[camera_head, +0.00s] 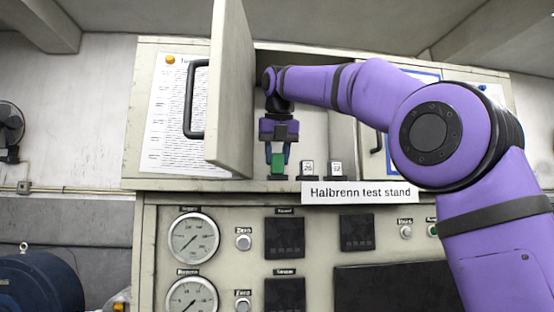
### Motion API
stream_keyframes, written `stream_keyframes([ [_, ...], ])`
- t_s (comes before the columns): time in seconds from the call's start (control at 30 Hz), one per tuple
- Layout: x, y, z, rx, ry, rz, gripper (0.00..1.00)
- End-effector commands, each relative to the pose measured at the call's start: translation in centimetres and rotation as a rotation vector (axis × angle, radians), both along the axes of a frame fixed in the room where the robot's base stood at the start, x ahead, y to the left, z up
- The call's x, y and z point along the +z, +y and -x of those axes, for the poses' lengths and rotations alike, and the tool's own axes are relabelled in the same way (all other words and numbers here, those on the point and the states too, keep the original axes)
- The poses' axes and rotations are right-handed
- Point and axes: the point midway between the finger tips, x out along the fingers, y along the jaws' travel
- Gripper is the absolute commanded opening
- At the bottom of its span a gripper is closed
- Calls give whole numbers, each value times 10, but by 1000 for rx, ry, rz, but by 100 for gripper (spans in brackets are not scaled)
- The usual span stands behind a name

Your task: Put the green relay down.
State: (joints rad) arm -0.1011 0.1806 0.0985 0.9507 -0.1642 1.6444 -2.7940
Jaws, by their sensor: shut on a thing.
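The green relay (277,163) is a small block with a dark lower part, inside the open cabinet compartment just right of the open door. My gripper (277,153) points down and is shut on the relay, with a finger on each side. The relay's underside is close to the compartment floor; I cannot tell whether it touches.
The cabinet door (230,90) stands open close on the left of my gripper, its black handle (195,98) facing left. A "Halbrenn test stand" sign (360,192) hangs at the shelf's front edge. Gauges (193,238) and switches fill the panel below.

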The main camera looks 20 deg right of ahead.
Motion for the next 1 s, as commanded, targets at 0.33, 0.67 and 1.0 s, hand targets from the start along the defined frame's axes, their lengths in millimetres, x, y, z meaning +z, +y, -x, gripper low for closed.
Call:
stream_keyframes([
  [0.33,-6,0,0,0,-1,-1,5],
  [0.67,-12,0,0,0,-1,-1,5],
  [1.0,-15,0,0,0,-1,-1,58],
])
